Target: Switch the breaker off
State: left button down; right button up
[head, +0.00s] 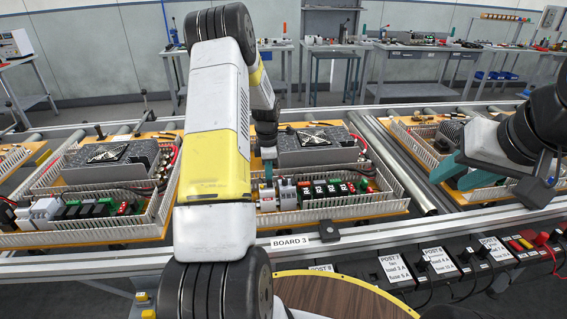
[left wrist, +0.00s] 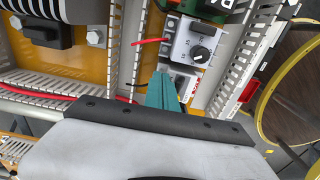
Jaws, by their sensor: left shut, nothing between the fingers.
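The breaker appears to be the pale module (left wrist: 183,82) at the end of the device row, next to the module with a dark dial (left wrist: 199,45). In the head view it looks like the white module (head: 267,201) at the left end of board 3's visible row. My left gripper (head: 267,170) is shut and empty. Its teal fingertips (left wrist: 163,80) are right at the breaker in the left wrist view and partly cover it; I cannot tell whether they touch. The lever's position is hidden. My right gripper (head: 460,172) is open over the board at the right.
White slotted duct walls (head: 335,203) border the devices. A grey finned block (head: 315,148) stands behind them. My left arm hides the left part of board 3. The rail with the BOARD 3 label (head: 291,242) runs in front, with a wooden round table (head: 345,295) below it.

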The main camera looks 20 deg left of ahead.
pick_arm(q)
jog(key=shift+s, duration=0.1)
jog(key=shift+s+d, duration=0.25)
jog(key=shift+s, duration=0.2)
jog(key=shift+s+d, duration=0.2)
jog(key=shift+s, duration=0.25)
jog(key=shift+w, duration=0.15)
jog(key=shift+w+a+r, duration=0.1)
jog(key=shift+w, duration=0.1)
notch_tip(320, 180, up, 7)
dwell(0.3)
